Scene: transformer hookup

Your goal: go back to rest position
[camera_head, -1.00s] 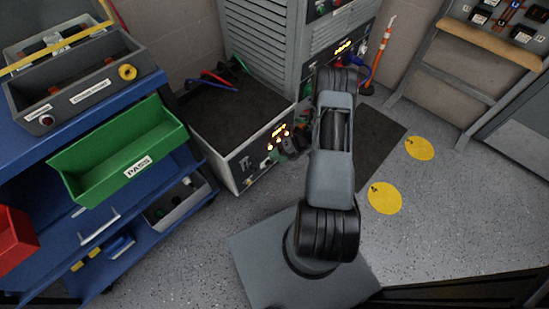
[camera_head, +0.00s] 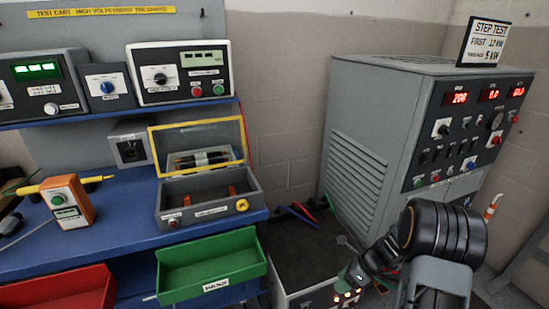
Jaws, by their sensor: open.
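My arm (camera_head: 440,235) rises at the lower right of the head view, in front of the large grey cabinet. Its black joint is uppermost and its wrist points down and to the left. My gripper (camera_head: 352,272) is at the end of this wrist, above the front edge of the low dark-topped box (camera_head: 305,252). It looks open, with nothing seen between its fingers. The fingers are small and dark here, and whether they touch the box cannot be told.
A grey cabinet (camera_head: 360,140) with red displays stands behind my arm. The blue bench (camera_head: 120,205) on the left holds an open yellow-lidded case (camera_head: 205,190) and an orange handheld meter (camera_head: 68,200). Green (camera_head: 210,265) and red (camera_head: 60,290) bins hang at its front.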

